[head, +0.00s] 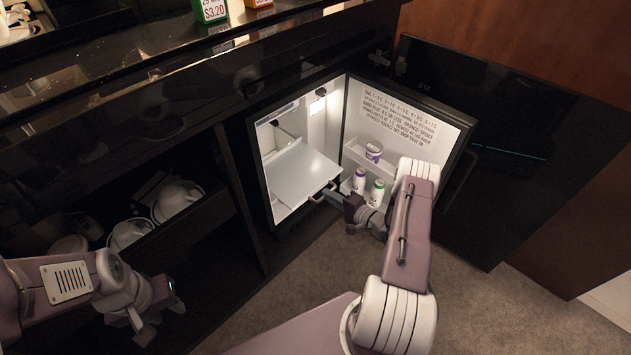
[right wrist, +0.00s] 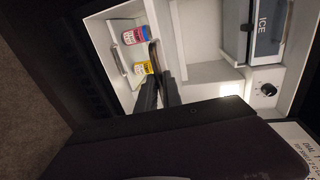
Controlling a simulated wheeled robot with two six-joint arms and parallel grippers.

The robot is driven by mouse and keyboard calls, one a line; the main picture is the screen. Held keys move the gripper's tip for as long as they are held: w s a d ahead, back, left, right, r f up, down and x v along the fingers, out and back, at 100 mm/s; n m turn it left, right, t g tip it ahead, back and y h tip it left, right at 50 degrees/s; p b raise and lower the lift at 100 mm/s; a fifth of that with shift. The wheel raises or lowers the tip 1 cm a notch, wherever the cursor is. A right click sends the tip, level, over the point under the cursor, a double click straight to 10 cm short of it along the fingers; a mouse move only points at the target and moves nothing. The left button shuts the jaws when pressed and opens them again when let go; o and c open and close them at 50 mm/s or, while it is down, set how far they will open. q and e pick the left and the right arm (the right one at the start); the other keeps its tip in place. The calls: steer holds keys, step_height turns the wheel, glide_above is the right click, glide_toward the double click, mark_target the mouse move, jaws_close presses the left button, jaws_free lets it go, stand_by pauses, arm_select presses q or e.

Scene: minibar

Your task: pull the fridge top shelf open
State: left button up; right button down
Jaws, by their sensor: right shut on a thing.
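The fridge (head: 252,150) stands open, and its top shelf (head: 301,168) is a pale flat panel inside. A small handle (head: 317,197) sits at the shelf's front edge. My right gripper (head: 328,193) is at this handle and shut on it. In the right wrist view its dark fingers (right wrist: 156,62) reach into the white interior; the handle is hard to make out there. My left gripper (head: 160,312) is at the lower left, away from the fridge, with its fingers apart and empty.
An ice compartment (right wrist: 268,28) shows in the right wrist view. Left of the fridge is an open cabinet with white dishes (head: 177,200). Carpet lies in front.

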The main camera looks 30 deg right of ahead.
steer(key=shift+f+v, duration=0.15)
steer(key=shift+v, duration=0.6)
steer(key=shift+f+v, duration=0.15)
steer(key=shift+v, duration=0.55)
steer(key=c, duration=1.5)
jaws_free()
steer(key=p+v, duration=0.4)
steer(key=v, duration=0.5)
steer(key=shift+p, duration=0.3)
